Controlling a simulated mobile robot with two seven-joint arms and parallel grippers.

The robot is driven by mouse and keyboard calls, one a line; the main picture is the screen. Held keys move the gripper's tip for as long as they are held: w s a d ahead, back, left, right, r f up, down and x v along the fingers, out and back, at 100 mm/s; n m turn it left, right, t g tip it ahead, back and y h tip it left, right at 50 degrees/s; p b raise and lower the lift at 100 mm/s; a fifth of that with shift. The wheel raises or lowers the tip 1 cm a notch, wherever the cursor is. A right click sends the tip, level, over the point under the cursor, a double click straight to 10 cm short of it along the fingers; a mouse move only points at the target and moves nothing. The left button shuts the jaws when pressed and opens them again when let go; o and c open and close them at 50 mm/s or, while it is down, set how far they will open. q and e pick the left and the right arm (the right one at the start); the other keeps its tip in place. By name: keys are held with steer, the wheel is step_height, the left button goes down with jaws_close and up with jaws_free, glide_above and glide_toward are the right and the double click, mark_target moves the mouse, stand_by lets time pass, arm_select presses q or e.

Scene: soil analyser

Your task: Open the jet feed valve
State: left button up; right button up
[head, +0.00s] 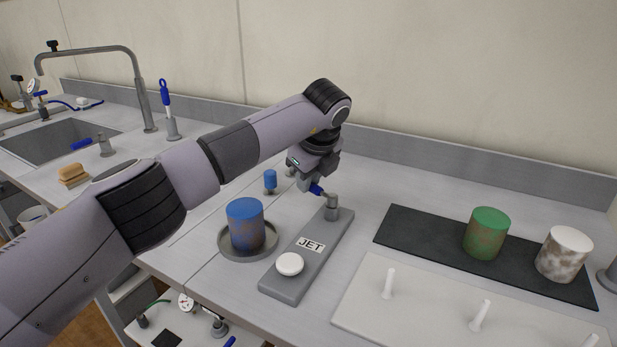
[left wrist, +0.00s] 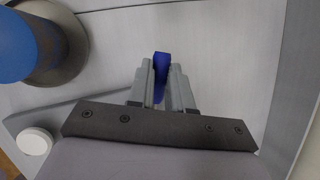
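The jet feed valve is a grey post (head: 332,207) with a blue lever handle (head: 317,190), at the back end of a grey panel (head: 306,262) labelled JET. The handle points left from the post. My left gripper (head: 309,182) is at the handle's outer end. In the left wrist view, the blue handle (left wrist: 161,66) lies between the two grey fingers (left wrist: 161,85), which appear closed on it from both sides. The valve post is hidden in the left wrist view. A white round button (head: 290,264) is on the panel's front end. My right gripper is not in view.
A blue cylinder (head: 245,224) stands in a grey round dish (head: 267,250) left of the panel. A green cylinder (head: 486,233) and a whitish one (head: 564,253) stand on a black mat (head: 402,222). A white pegboard (head: 432,309) lies in front. The wall is behind.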

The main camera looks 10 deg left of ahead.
arm_select(q)
steer(key=o, duration=0.4)
steer(key=v, duration=0.7)
steer(key=shift+b, duration=0.4)
steer(key=shift+d+r, duration=0.1)
